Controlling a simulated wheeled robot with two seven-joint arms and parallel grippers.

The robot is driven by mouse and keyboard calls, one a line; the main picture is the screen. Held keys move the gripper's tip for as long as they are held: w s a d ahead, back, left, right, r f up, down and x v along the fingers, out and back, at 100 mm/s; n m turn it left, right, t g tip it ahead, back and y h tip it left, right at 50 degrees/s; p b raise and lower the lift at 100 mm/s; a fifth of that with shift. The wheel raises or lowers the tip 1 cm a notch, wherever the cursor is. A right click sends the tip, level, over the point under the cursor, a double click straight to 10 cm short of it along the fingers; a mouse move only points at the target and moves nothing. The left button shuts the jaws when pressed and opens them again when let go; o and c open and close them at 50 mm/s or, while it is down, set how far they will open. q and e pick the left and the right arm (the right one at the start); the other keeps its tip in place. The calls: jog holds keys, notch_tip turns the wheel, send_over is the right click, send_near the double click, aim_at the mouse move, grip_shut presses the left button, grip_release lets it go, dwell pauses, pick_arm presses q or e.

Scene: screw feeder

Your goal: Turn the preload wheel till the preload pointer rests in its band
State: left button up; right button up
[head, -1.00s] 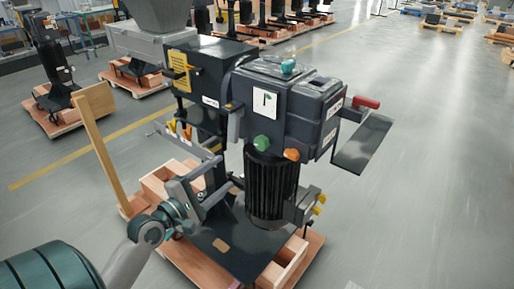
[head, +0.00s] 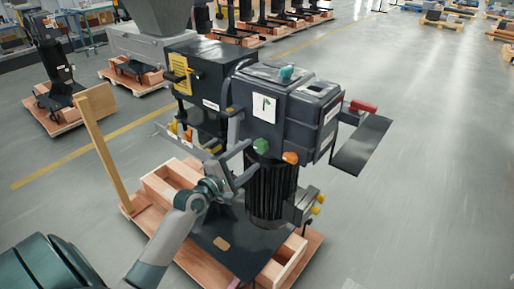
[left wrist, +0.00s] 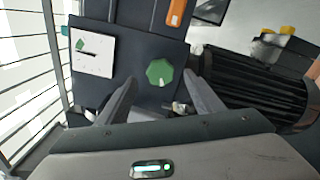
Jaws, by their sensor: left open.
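The green knob (head: 261,146), which I take to be the preload wheel, sits low on the dark machine's front face. In the left wrist view this lobed wheel (left wrist: 160,73) lies ahead, between my fingertips' lines. The white gauge plate (head: 265,106) is above it; in the wrist view the plate (left wrist: 92,53) shows a dark line and a small green mark. I cannot tell exactly how pointer and band stand. My left gripper (head: 252,157) is open and empty, fingers pointing at the wheel; contact is not visible. My right gripper is not in view.
An orange knob (head: 290,158) sits right of the wheel, above the ribbed black motor (head: 272,190). A teal knob (head: 287,73) is on top. A red handle (head: 363,106) and a dark chute (head: 362,145) stick out right. A wooden post (head: 103,150) stands left.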

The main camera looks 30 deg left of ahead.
aim_at(260, 148)
pick_arm(q)
jog(key=shift+w+d+p, duration=0.15)
jog(key=shift+w+p, duration=0.25)
jog(key=shift+w, duration=2)
jog(key=shift+c, duration=0.4)
jog(key=c, duration=1)
